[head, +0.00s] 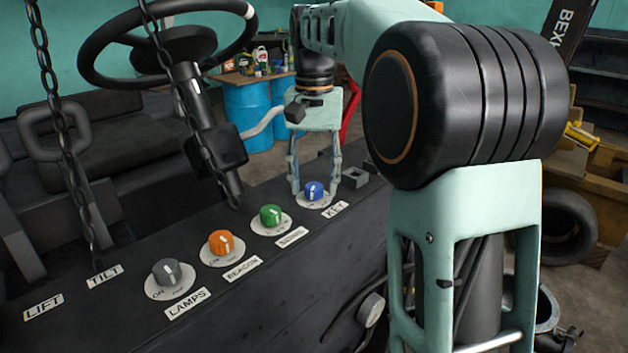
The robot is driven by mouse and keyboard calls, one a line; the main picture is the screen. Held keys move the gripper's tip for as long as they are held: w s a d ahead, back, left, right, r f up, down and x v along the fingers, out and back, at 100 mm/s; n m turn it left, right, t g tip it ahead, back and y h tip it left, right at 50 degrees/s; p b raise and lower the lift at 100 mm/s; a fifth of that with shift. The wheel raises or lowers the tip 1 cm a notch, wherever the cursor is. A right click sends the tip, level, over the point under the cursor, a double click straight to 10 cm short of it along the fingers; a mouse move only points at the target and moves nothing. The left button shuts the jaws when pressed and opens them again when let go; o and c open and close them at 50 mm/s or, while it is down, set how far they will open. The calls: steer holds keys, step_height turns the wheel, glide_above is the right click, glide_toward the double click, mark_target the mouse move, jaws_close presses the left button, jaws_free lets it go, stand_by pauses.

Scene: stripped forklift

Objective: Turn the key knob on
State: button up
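The key knob (314,191) is blue with a white pointer line and sits on a round pale plate at the far end of the panel's row of knobs. Its pointer stands roughly upright in the picture; the small print on its plate is too small to read. The KEY label (335,210) lies in front of it. My gripper (314,181) points down over the knob, one finger at its left and one at its right. The fingers look spread, with gaps beside the knob. Whether the fingertips reach the panel is unclear.
A green knob (271,215), an orange knob (221,242) and a grey knob (166,271) stand nearer along the panel (110,312). A steering wheel (110,68) and hanging chains (62,125) are at the left. A small square bracket (355,177) sits right of the key knob.

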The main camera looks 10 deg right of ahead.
mark_target(314, 186)
step_height(314, 186, up, 12)
stand_by(1.0)
